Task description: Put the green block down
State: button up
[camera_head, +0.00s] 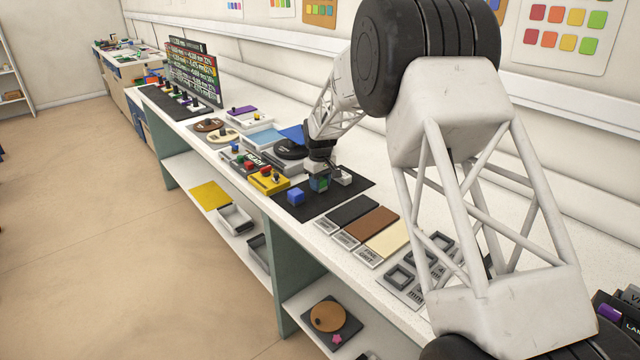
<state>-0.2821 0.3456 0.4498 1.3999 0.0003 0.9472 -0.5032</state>
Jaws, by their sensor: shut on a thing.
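My gripper (319,170) is low over the dark mat (325,205) on the long white counter. It is shut on a small green block (318,185), which shows just under the jaws and is partly hidden by them. I cannot tell whether the block touches the mat. A blue block (295,197) sits on the mat to the left of the green one and nearer the counter's front edge.
A small grey-white piece (342,177) stands close to the right of my gripper. A yellow panel with knobs (268,181) is to the left. Black, brown and cream pads (370,226) lie to the right. The mat's front part is bare.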

jog(key=shift+f, duration=0.3)
jog(key=o, duration=0.9)
jog(key=shift+c, duration=0.2)
jog(key=shift+r, duration=0.2)
notch_tip(320, 180, up, 12)
dwell(0.9)
